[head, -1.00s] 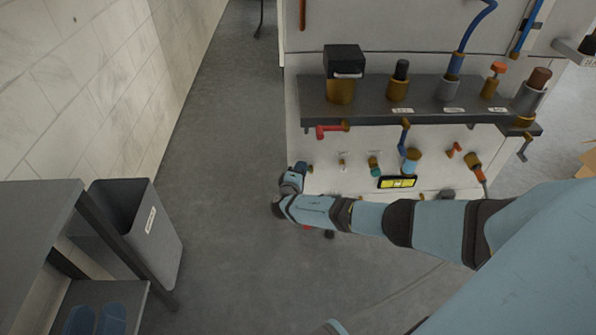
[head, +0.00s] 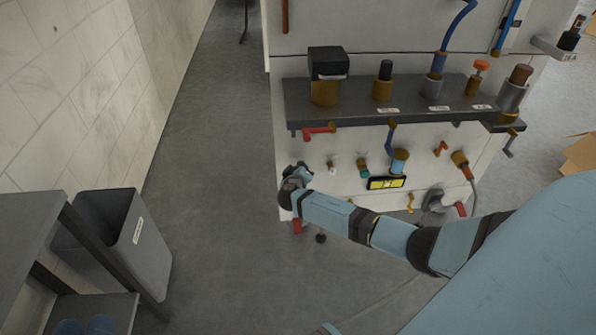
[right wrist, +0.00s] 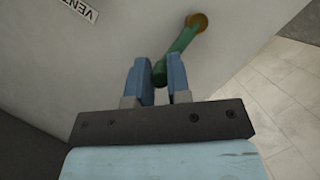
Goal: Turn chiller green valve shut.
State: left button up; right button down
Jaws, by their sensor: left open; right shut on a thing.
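In the right wrist view, a green valve lever (right wrist: 182,42) runs from a brass pivot at the upper right down to my right gripper (right wrist: 159,82). The blue fingers are shut on its lower end. In the head view, the arm from the right reaches the left part of the white panel (head: 340,205); its wrist hides the gripper and green lever there. Only a small pale-blue piece of my left gripper (head: 327,329) shows at the bottom edge; it holds nothing that I can see.
A grey shelf (head: 420,100) with fittings juts from the panel. Red handles, a teal knob (head: 363,172) and a yellow display (head: 387,183) sit beneath it. A grey bin (head: 150,250) and dark table (head: 25,225) stand left. Floor between bin and panel is clear.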

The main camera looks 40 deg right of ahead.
pick_arm(q)
jog(key=shift+s+f, duration=0.15)
jog(key=shift+f, duration=0.15)
pick_arm(e)
jog(key=shift+w+d+r, duration=0.1)
jog(key=shift+d+r, duration=0.2)
jog(key=shift+d, duration=0.15)
jog(key=c, duration=1.1)
grip_release()
jog(key=shift+f, duration=0.1)
jog(key=shift+s+a, duration=0.2)
jog(key=shift+a, duration=0.05)
pick_arm(q)
jog(key=r+p, duration=0.1)
jog(key=r+t+p, duration=0.1)
jog(key=r+p, duration=0.2)
jog(key=shift+a+y, duration=0.35)
jog(key=shift+y, duration=0.05)
pick_arm(e)
jog(key=v, duration=1.3)
jog(key=shift+s+a, duration=0.15)
jog(key=shift+a, duration=0.05)
